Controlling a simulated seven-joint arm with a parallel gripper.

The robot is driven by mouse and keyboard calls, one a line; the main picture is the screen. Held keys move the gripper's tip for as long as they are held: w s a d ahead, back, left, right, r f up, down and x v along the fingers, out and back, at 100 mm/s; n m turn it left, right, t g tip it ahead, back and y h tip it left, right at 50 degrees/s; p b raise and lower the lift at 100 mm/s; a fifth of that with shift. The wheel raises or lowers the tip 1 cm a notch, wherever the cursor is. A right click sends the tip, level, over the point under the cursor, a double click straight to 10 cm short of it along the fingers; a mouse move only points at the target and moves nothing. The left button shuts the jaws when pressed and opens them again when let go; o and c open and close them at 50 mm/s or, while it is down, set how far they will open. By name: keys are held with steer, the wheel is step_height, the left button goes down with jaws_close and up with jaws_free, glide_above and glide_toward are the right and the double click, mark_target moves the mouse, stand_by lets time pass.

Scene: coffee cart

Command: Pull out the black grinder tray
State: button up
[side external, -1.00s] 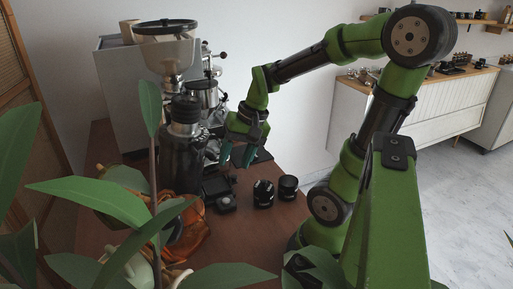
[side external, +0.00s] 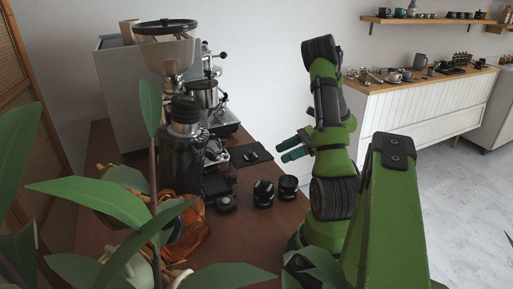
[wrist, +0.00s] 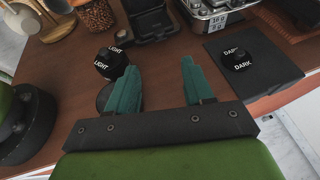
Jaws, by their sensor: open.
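The black grinder tray (side external: 219,187) appears to be the low black piece at the foot of the dark grinder (side external: 182,160). In the wrist view what looks like the same tray (wrist: 150,22) is at the top, beyond my fingertips. My gripper (side external: 291,150) is open and empty. It is in the air to the right of the tray, clear of it. In the wrist view its two teal fingers (wrist: 160,75) are spread, with bare brown table between them. Leaves and the grinder body hide part of the grinder's base.
Two black canisters (side external: 263,193) (side external: 288,187) stand right of the tray; one reads LIGHT (wrist: 111,63). A black mat (side external: 238,150) holds a round black piece marked DARK (wrist: 237,60). A metal coffee machine (side external: 222,117) stands behind. Plant leaves (side external: 100,200) fill the left foreground.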

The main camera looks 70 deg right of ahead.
mark_target(235, 175)
steer(key=x, duration=1.6)
steer(key=shift+w+a+f, duration=0.2)
steer(key=shift+a+f, duration=0.05)
steer(key=shift+d, duration=0.1)
jaws_close()
